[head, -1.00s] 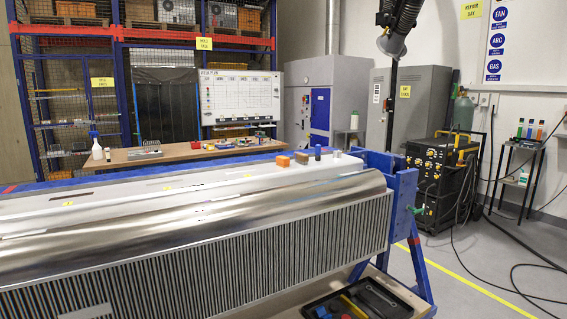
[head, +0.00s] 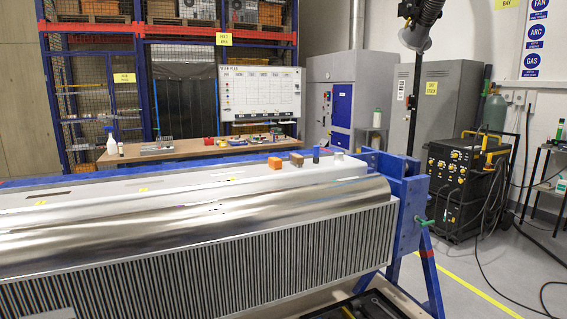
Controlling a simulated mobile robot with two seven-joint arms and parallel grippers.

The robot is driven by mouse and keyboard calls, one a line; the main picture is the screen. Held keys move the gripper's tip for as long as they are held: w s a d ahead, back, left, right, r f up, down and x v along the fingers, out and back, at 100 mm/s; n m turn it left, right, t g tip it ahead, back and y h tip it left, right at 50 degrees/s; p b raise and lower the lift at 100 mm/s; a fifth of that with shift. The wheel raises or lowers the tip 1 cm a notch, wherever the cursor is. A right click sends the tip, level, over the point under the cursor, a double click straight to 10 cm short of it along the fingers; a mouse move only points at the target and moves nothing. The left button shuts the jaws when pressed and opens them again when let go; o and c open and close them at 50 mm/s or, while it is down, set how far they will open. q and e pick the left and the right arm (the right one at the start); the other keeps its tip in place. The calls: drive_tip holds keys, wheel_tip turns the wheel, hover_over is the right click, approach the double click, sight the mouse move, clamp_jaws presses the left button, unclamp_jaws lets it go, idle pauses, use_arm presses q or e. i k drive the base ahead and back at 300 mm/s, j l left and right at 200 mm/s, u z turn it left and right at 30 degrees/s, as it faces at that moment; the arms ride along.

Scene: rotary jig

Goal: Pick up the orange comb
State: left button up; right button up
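A small orange block-like piece (head: 274,163) sits on the white top of the long finned unit (head: 200,270), near its right end. It is the only loose orange piece I can make out there; it is too small to tell whether it has comb teeth. Beside it to the right stand a brown block (head: 296,160), a small dark blue piece (head: 316,155) and a small pale piece (head: 338,158). Neither of my grippers is in view.
A blue stand (head: 405,205) carries the unit's right end. A dark tray (head: 375,306) is cut off at the bottom edge. Behind is a wooden workbench (head: 190,149) with tools and bottles.

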sight(275, 163)
drive_tip(key=i+l, duration=0.15)
drive_tip(key=l, duration=0.2)
drive_tip(key=i+l+u, duration=0.1)
drive_tip(key=l, duration=0.2)
drive_tip(key=i+l, duration=0.15)
drive_tip(key=l, duration=0.2)
drive_tip(key=i+l, duration=0.1)
drive_tip(key=l, duration=0.25)
drive_tip(key=i+l+u, duration=0.1)
drive_tip(key=l, duration=0.25)
